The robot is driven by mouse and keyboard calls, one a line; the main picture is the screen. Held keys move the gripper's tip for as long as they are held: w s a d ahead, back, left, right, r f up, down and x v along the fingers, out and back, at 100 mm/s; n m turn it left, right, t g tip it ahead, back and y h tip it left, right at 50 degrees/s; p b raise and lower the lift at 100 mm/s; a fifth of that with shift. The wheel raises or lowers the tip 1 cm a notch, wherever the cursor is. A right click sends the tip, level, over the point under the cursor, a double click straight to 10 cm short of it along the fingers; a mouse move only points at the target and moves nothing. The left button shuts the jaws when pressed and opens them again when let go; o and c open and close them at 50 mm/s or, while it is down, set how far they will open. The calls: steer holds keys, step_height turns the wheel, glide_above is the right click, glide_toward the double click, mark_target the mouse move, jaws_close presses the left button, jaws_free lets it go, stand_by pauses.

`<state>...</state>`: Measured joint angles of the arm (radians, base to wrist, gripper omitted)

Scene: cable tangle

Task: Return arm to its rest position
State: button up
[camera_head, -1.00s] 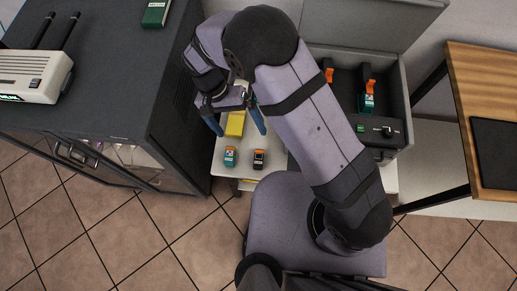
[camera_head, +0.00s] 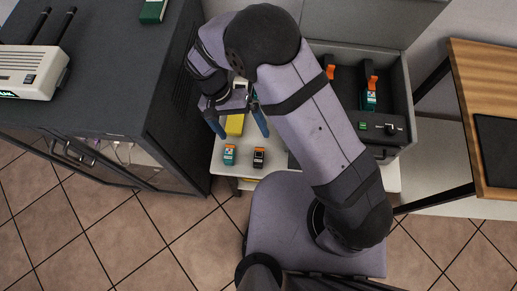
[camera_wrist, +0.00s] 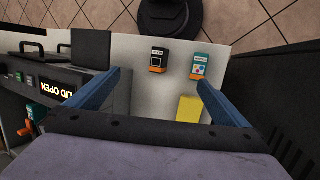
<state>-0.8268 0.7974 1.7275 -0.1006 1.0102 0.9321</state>
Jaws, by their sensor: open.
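My gripper (camera_head: 237,121) is open above the white table (camera_head: 225,168), with its two blue fingers spread apart and nothing between them. It also shows in the wrist view (camera_wrist: 160,92), where the fingers reach forward over the white surface. My arm is folded, with its elbow high over the table. A teal-and-orange module (camera_head: 229,155) and a black-and-orange module (camera_head: 258,157) lie side by side on the table, apart from the fingers.
A grey open-lidded case (camera_head: 396,115) stands behind my arm, holding a teal-and-orange module (camera_head: 369,98). Its display reads "LID OPEN" in the wrist view. A dark cabinet (camera_head: 130,90) carries a white router (camera_head: 30,70) at left. A wooden desk (camera_head: 480,70) stands at right.

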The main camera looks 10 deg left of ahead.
steer(key=p+v, duration=0.7)
steer(key=v, duration=0.3)
stand_by(0.3)
